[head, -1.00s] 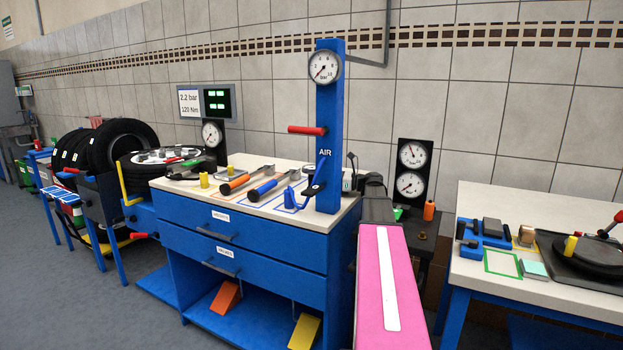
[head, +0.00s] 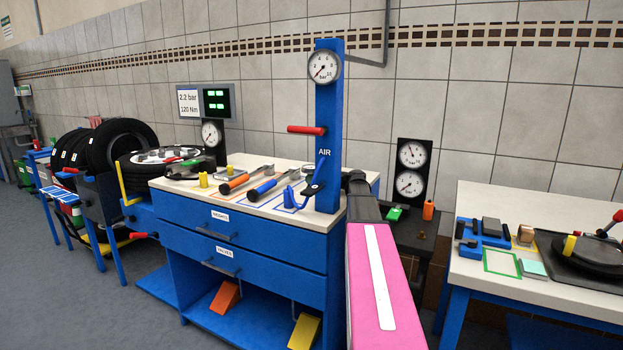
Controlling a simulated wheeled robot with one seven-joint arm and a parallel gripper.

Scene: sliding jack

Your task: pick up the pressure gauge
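Several round dials show, and I cannot tell which is the pressure gauge of the task. One white dial (head: 324,67) is at the top of the blue AIR post (head: 328,120). Another dial (head: 212,134) stands in a black housing at the back left of the blue workbench (head: 250,238). Two more dials sit on a black panel (head: 413,171) right of the bench. My pink arm (head: 372,285) reaches up from the bottom, its dark far end (head: 356,183) at the bench's right edge. My gripper's fingers cannot be made out there, and the arm hides that bench corner.
Orange- and blue-handled tools (head: 262,188) and a blue clip-like part (head: 290,198) lie on the bench. A red lever (head: 307,130) juts left from the post. Tires (head: 120,145) stand at left. A white-topped table (head: 530,215) with small parts is at right, beyond a gap.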

